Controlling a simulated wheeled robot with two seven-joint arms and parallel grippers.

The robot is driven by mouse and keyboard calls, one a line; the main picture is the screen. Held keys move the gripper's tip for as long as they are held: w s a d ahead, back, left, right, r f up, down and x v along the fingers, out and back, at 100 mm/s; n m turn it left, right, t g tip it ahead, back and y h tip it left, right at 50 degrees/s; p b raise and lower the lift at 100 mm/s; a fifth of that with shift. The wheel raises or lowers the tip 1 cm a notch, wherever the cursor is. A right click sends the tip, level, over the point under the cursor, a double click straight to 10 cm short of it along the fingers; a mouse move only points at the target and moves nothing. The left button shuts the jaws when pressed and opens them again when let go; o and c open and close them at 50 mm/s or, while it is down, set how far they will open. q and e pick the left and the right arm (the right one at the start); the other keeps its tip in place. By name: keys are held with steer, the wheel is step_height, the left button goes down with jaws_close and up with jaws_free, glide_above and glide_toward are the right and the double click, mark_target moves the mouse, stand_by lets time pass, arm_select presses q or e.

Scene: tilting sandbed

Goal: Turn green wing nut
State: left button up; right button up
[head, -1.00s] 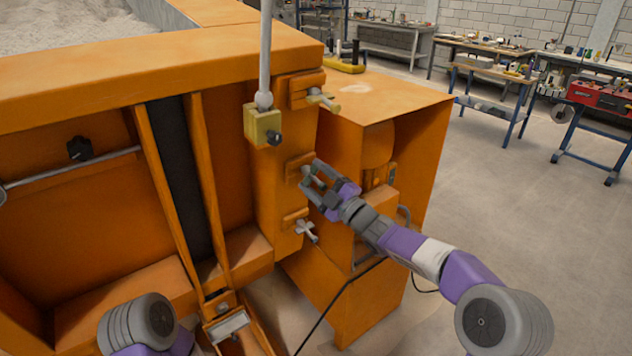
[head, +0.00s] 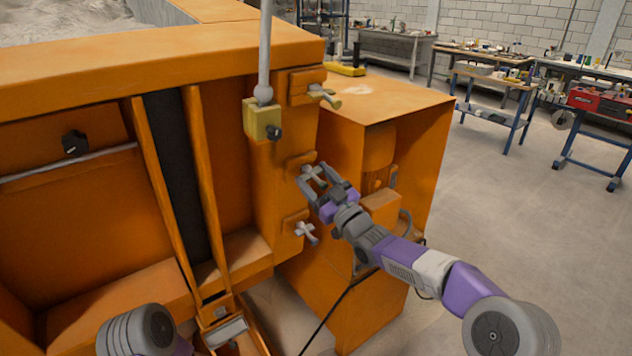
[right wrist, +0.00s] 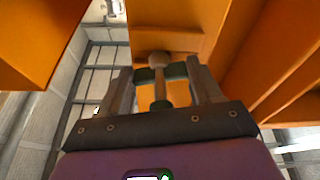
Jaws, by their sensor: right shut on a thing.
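Three winged fasteners sit in a column on the orange post at the right of the sandbed. The upper one (head: 324,96) looks pale yellow-green, and the lower one (head: 306,233) looks pale grey. My right gripper (head: 312,176) is at the middle one and mostly covers it in the head view. In the right wrist view, my right gripper (right wrist: 163,88) is shut on a grey stem with a round end (right wrist: 158,60), with dark green parts (right wrist: 176,71) beside it. I take this as the green wing nut. My left gripper is out of view.
A yellow block (head: 262,120) with a dark knob and an upright rod is on the post, above left of my right gripper. An orange cabinet (head: 408,95) stands close behind it. Workbenches (head: 480,75) are far back. The floor at right is clear.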

steer(key=shift+m, duration=0.5)
steer(key=o, duration=1.1)
steer(key=shift+c, duration=0.2)
steer(key=v, duration=0.7)
steer(key=shift+s+f, duration=0.2)
steer(key=shift+s, duration=0.1)
